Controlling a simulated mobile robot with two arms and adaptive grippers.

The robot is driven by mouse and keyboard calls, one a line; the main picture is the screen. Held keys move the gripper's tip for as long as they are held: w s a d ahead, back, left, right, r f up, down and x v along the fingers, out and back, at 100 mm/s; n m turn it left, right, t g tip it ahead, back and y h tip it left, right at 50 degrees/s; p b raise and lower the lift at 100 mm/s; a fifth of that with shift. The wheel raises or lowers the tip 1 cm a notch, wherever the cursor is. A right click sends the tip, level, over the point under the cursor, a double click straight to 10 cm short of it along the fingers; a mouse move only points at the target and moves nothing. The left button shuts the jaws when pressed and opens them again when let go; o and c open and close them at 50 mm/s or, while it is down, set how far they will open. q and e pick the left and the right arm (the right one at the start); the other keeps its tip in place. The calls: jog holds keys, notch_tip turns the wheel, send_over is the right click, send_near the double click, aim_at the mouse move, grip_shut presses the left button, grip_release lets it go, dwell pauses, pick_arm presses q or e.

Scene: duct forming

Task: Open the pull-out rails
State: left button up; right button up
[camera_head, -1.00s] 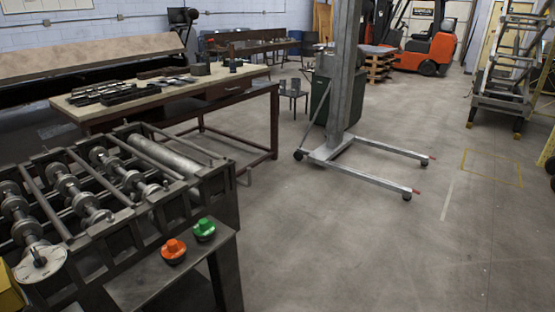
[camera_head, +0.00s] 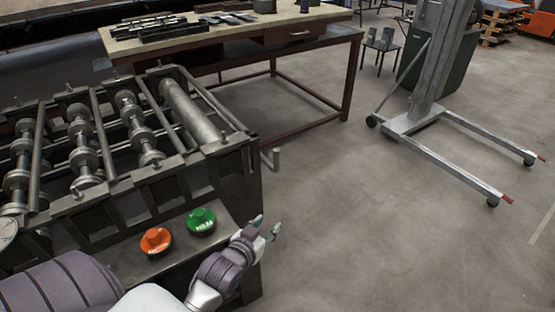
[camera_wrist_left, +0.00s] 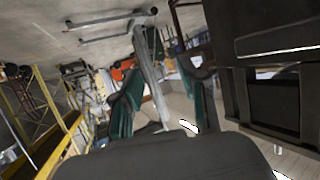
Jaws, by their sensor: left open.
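The roll forming machine (camera_head: 115,190) fills the left of the head view, with several rows of shafts and rollers on top. A short grey bar with an upturned end (camera_head: 271,160) sticks out from its right end; it may belong to the pull-out rails, but I cannot tell. My left gripper (camera_head: 266,228) is open and empty, beside the machine's right front corner, with the bar farther back and apart from it. In the left wrist view the two green fingers (camera_wrist_left: 163,108) are spread with nothing between them. My right gripper is not in view.
An orange button (camera_head: 156,240) and a green button (camera_head: 201,220) sit on the machine's front shelf, close to my left arm. A workbench (camera_head: 240,32) with metal parts stands behind. A wheeled lift (camera_head: 420,118) stands at right. The floor between is clear.

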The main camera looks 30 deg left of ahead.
aim_at(275, 158)
pick_arm(q)
jog(key=w+a+r+n+t+y, duration=0.15)
jog(key=a+r+t, duration=0.25)
jog(key=r, duration=0.6)
jog(key=shift+m, duration=0.25)
jog(key=w, duration=0.4)
jog(key=w+a+p, duration=0.1)
jog(key=w, duration=0.3)
jog(key=w+a, duration=0.1)
jog(key=w, duration=0.3)
jog(key=shift+w+a+r+p, duration=0.25)
jog(key=shift+w+r+p, duration=0.05)
jog(key=shift+w+r, duration=0.1)
jog(key=shift+w+a+f, duration=0.1)
jog(key=shift+w, duration=0.4)
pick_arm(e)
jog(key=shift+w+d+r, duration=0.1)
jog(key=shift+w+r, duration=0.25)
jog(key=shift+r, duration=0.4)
pick_arm(q)
jog(key=c, duration=0.7)
grip_shut()
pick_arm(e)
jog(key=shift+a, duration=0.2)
